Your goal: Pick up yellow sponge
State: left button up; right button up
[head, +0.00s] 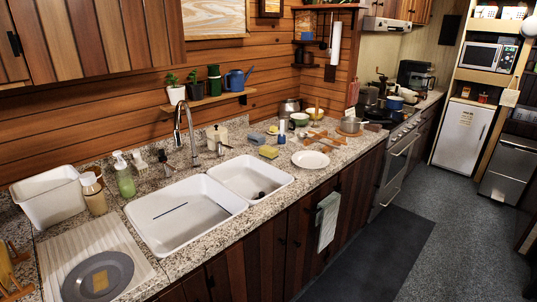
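Neither of my grippers shows in the head view.
The white double sink (187,252) takes up the middle of the counter. A white plate (310,160), bowls and utensils lie right of the yellow block. Soap bottles (124,178) and a tap (184,130) stand behind the sink. The floor (425,255) is clear.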

aim_at(271, 153)
jog(key=i+l+u, duration=0.1)
jog(key=i+l, duration=0.15)
jog(key=i+l+u, duration=0.1)
jog(key=i+l, duration=0.15)
jog(key=l, duration=0.2)
jog(key=i+l+u, duration=0.1)
jog(key=i+l, duration=0.15)
jog(key=l, duration=0.15)
